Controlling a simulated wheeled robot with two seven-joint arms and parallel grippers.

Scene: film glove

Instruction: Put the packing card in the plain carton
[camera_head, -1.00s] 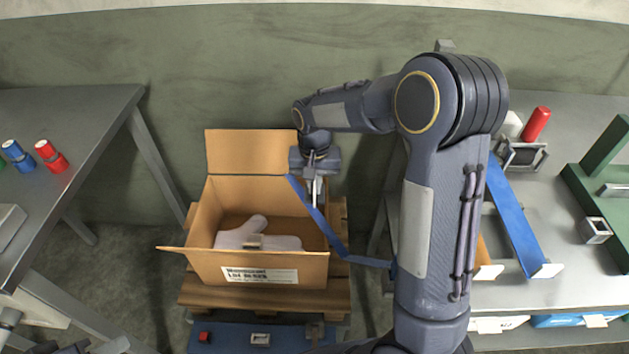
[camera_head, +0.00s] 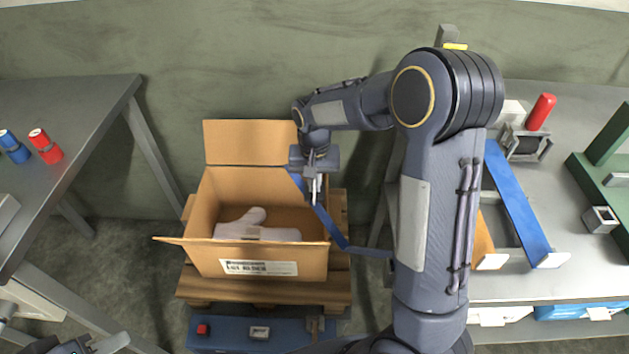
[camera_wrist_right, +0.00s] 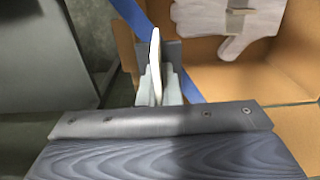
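The open brown carton (camera_head: 260,263) stands on a wooden pallet, its back flap up, with a printed label on its front. A white glove-shaped piece (camera_head: 272,233) with a band around it lies inside. My right gripper (camera_head: 314,190) points down at the carton's right edge. In the right wrist view its fingers (camera_wrist_right: 160,88) are close together around a thin cream piece (camera_wrist_right: 156,50) seen edge-on, which looks like the packing card. The carton's inside (camera_wrist_right: 292,85) lies to the right of the fingers there. My left gripper (camera_head: 85,347) is partly cut off at the bottom left; its fingers are unclear.
A blue strap (camera_head: 330,227) runs down by the carton's right edge, close to the right gripper. The left table (camera_head: 75,100) holds red and blue cylinders. The right table (camera_head: 575,275) holds a blue bar, a red cylinder and a green fixture. A blue case lies before the pallet.

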